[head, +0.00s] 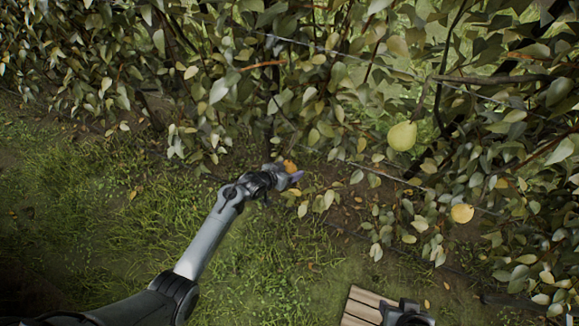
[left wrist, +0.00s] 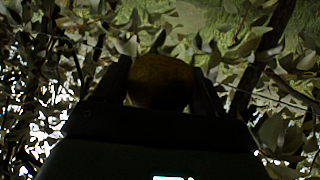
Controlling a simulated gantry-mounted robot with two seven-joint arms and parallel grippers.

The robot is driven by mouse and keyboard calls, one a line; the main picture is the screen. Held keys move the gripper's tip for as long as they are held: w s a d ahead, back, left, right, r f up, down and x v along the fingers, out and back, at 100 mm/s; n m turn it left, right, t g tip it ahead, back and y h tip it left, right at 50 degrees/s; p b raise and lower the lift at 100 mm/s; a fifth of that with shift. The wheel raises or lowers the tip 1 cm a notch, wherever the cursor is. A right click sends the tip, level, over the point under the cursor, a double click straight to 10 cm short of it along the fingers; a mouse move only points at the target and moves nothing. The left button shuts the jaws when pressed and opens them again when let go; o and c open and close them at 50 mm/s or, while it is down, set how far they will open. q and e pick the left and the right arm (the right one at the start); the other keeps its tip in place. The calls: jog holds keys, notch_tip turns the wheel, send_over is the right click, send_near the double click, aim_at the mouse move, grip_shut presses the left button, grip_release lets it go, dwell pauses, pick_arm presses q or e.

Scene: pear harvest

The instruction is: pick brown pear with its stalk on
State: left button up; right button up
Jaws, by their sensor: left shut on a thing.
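The brown pear (head: 290,165) shows as a small orange-brown patch at the tip of my left gripper (head: 284,175) in the head view, low beside the leafy hedge. In the left wrist view the pear (left wrist: 160,80) is dark and round, between the two fingers of my left gripper (left wrist: 162,92), which is shut on it. Its stalk cannot be made out in either view. Part of my right arm's end (head: 406,314) shows at the bottom edge of the head view; its fingers cannot be made out.
A yellow-green pear (head: 402,136) and a smaller yellow pear (head: 462,213) hang among leaves on the right. Branches and wires run through the hedge. A slatted wooden crate (head: 358,302) is at the bottom, beside my right arm. Open grass (head: 110,225) lies on the left.

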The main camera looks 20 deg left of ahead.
pick_arm(q)
jog(key=shift+r, duration=0.1)
dwell(0.5)
jog(key=shift+s+d+r+g+p, duration=0.15)
jog(key=shift+s+g+p, duration=0.3)
jog(key=shift+p, duration=0.75)
jog(key=shift+n+g+p, duration=0.25)
jog(key=shift+n+p, duration=0.05)
jog(key=shift+p, duration=0.05)
jog(key=shift+s, duration=0.1)
jog(key=shift+s+d+r+g+p, duration=0.1)
jog(key=shift+s+r+g+p, duration=0.2)
jog(key=shift+g+p, duration=0.6)
jog(key=shift+s+f+p, duration=0.15)
jog(key=shift+p, duration=0.25)
